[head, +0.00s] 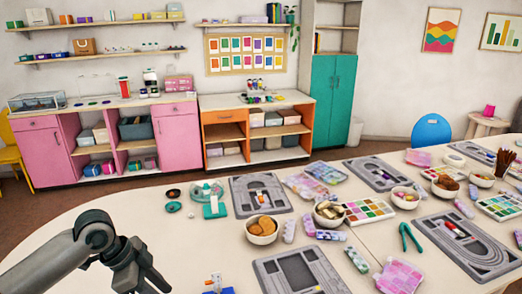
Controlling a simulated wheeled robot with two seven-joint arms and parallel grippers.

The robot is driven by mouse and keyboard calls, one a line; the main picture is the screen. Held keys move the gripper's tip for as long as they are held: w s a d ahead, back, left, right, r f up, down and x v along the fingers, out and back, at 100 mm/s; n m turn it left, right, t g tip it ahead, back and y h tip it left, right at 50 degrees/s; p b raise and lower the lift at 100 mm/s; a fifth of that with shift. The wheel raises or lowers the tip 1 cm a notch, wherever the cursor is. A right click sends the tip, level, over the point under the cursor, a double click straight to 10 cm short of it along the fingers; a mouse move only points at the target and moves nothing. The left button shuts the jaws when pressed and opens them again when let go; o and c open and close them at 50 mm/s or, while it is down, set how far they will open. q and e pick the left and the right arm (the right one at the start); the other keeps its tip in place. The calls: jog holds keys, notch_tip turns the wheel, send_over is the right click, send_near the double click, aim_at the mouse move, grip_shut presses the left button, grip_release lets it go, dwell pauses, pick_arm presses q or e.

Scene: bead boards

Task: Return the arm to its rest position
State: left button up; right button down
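My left arm comes in from the lower left, over the near left part of the white table (120,207). Its gripper (142,280) points down towards the bottom edge of the head view. I see no object in it, but the fingertips are too small and dark to tell whether they are open or shut. My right arm and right gripper are not in view.
Grey bead boards (260,193) lie on the table, one close to the front (298,270). Bowls (262,231), bead trays (368,211) and green pliers (409,238) crowd the middle and right. A small blue item (218,290) sits right of my gripper. The table's left side is mostly clear.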

pick_arm(q)
jog(key=s+d+f+n+t, duration=0.1)
jog(key=s+d+f+n, duration=0.1)
jog(key=s+d+f, duration=0.4)
jog(key=s+d+f+n+t, duration=0.1)
jog(key=s+d+f+n, duration=0.2)
jog(key=s+f, duration=0.45)
jog(key=s+a+f+n+y, duration=0.2)
jog(key=s+a+f+n, duration=0.15)
jog(key=s, duration=0.35)
jog(key=s+a+f+n+y, duration=0.2)
jog(key=s+a+f+n, duration=0.15)
jog(key=s, duration=0.45)
notch_tip(320, 180, down, 29)
jog(key=s+g+b, duration=0.1)
jog(key=b, duration=0.1)
jog(key=s+a+f, duration=0.2)
jog(key=s+f, duration=0.7)
jog(key=s+a+f+g, duration=0.1)
jog(key=s+f, duration=0.8)
jog(key=f, duration=0.1)
jog(key=shift+a+b, duration=0.35)
jog(key=shift+b, duration=0.1)
jog(key=shift+a, duration=0.1)
